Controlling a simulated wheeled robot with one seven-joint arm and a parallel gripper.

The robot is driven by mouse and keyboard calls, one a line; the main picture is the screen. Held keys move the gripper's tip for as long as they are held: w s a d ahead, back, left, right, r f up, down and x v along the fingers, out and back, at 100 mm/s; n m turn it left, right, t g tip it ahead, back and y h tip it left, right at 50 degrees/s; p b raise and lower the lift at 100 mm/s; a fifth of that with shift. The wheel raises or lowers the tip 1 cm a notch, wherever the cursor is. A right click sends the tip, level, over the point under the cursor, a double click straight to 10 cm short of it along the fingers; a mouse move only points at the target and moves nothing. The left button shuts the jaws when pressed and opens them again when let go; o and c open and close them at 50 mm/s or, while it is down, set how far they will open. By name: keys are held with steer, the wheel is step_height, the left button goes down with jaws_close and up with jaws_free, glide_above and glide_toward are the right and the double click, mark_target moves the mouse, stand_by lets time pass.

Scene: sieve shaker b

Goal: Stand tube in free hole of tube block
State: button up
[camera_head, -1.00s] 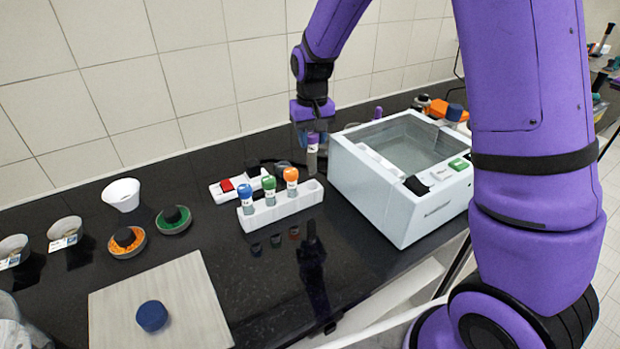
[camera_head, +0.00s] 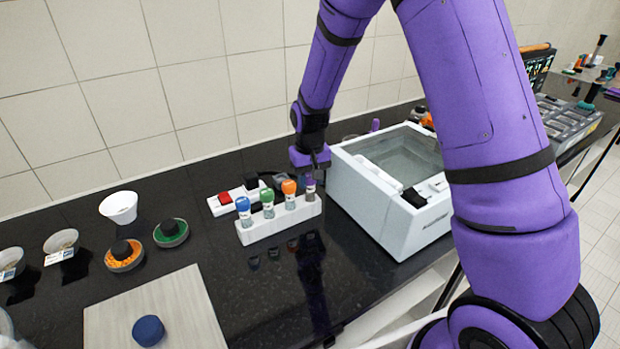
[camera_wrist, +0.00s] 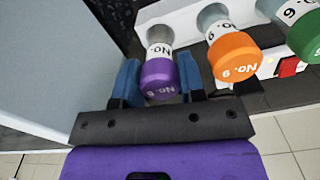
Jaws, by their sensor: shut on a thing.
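The white tube block (camera_head: 282,222) stands on the black bench beside the white bath. Blue-capped (camera_head: 243,208), green-capped (camera_head: 267,202) and orange-capped (camera_head: 289,192) tubes stand upright in it. My gripper (camera_head: 310,176) is low over the block's right end, shut on the purple-capped tube (camera_head: 310,188). In the wrist view the purple cap (camera_wrist: 160,78) sits between my two blue fingertips, with the orange cap (camera_wrist: 234,55) just to the right. The purple-capped tube looks upright in line with the others, its lower end at the block's right end; how deep it sits is hidden.
The white water bath (camera_head: 385,190) stands close on the right. A switch box with a red button (camera_head: 225,198) lies behind the block. A white funnel-like cup (camera_head: 119,207), bowls and a board (camera_head: 185,310) are to the left. Bench in front of the block is clear.

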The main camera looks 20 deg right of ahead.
steer(key=shift+f, duration=0.15)
steer(key=o, duration=0.7)
steer(key=shift+c, duration=0.2)
step_height(320, 180, up, 13)
steer(key=s+d+r+t, duration=0.3)
steer(key=s+d+r, duration=0.1)
steer(key=s+r, duration=0.9)
steer(key=s+d+r+t, duration=0.1)
steer(key=s+r, duration=0.1)
steer(key=s, duration=0.7)
steer(key=s+d+r+t, duration=0.1)
steer(key=s+d+r, duration=0.1)
steer(key=s, duration=0.7)
